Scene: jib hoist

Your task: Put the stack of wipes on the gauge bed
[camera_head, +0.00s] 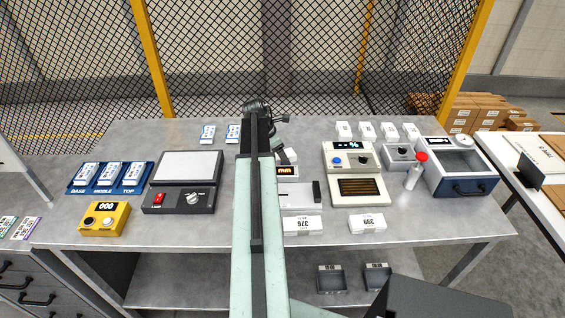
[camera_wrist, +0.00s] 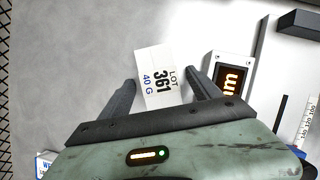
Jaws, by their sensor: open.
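A white block labelled LOT 361, 40 G (camera_wrist: 155,72) lies on the grey bench in the wrist view; it looks like the stack of wipes, though no word on it says so. My gripper (camera_wrist: 163,90) is open, with one finger on each side of the block and gaps showing beside it. I cannot tell the fingers' height above the bench. The gauge, with an orange mm display (camera_wrist: 231,80), stands just right of the block. Its pale bed (camera_wrist: 275,70) lies beyond; it also shows in the head view (camera_head: 293,195), partly behind my arm.
White blocks marked 376 (camera_head: 303,224) and 399 (camera_head: 367,223) lie at the front. A blue tray (camera_head: 108,192) and a hotplate-like device (camera_head: 183,180) stand left.

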